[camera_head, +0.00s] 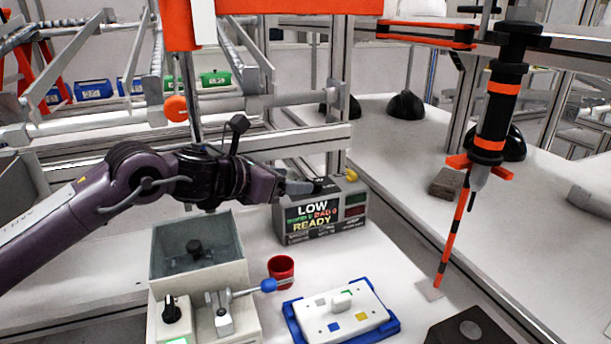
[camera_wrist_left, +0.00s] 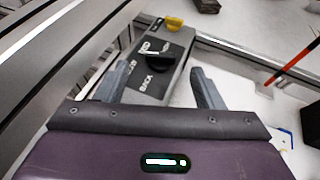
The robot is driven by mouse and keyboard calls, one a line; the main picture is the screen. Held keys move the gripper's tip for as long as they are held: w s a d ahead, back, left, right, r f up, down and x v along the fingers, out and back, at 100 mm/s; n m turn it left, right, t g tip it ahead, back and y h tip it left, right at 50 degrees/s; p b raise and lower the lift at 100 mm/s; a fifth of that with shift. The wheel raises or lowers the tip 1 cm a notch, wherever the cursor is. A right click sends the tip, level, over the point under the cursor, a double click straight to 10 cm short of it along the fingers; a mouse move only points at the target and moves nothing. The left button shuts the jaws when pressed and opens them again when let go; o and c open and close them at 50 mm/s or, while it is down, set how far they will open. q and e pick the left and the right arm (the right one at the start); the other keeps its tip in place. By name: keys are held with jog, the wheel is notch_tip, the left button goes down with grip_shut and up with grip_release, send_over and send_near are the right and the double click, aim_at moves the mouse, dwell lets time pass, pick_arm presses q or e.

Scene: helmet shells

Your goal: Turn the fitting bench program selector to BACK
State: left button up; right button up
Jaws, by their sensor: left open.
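The fitting bench program selector (camera_wrist_left: 158,62) is a black knob on top of a grey control box (camera_head: 325,222). In the left wrist view, white lettering lies beside it, and BACK reads on the near side. Its exact setting is hard to tell. The box's front display reads LOW and READY. My left gripper (camera_head: 303,187) is at the box's top left edge in the head view. In the left wrist view its fingers (camera_wrist_left: 160,82) are open, with the selector between and just beyond them. No contact is clear. My right gripper is not in view.
A yellow knob (camera_wrist_left: 174,23) sits on the box's far end. In front are a red cup (camera_head: 281,272), a blue tray (camera_head: 391,330) with a white plate, and a grey fixture (camera_head: 198,275) with its own black knob (camera_head: 172,310). An orange-black tool (camera_head: 497,110) hangs right.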

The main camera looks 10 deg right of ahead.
aim_at(313, 181)
pick_arm(q)
jog(key=p+x, duration=0.1)
jog(key=x, duration=0.4)
jog(key=shift+s, duration=0.1)
jog(key=shift+d+f, duration=0.1)
jog(key=shift+d, duration=0.1)
jog(key=c, duration=1)
jog(key=shift+d+f+n+t+y+b, duration=0.2)
jog(key=shift+n+t+y+b, duration=0.2)
jog(key=shift+n+t+b, duration=0.45)
jog(key=shift+s+d+r+n+t+y+b, duration=0.1)
jog(key=shift+s+n+t+y+b, duration=0.05)
jog(key=shift+n+t+y+b, duration=0.8)
jog(key=shift+d+r+n+t+y, duration=0.1)
jog(key=shift+n+t+y, duration=0.3)
jog(key=shift+n+y, duration=0.4)
jog(key=shift+n+t+y, duration=0.4)
jog(key=shift+n+y, duration=0.15)
jog(key=shift+n, duration=0.05)
jog(key=shift+d+n+t+y+p, duration=0.1)
jog(key=shift+n+t+y+p, duration=0.3)
jog(key=shift+n+y, duration=0.45)
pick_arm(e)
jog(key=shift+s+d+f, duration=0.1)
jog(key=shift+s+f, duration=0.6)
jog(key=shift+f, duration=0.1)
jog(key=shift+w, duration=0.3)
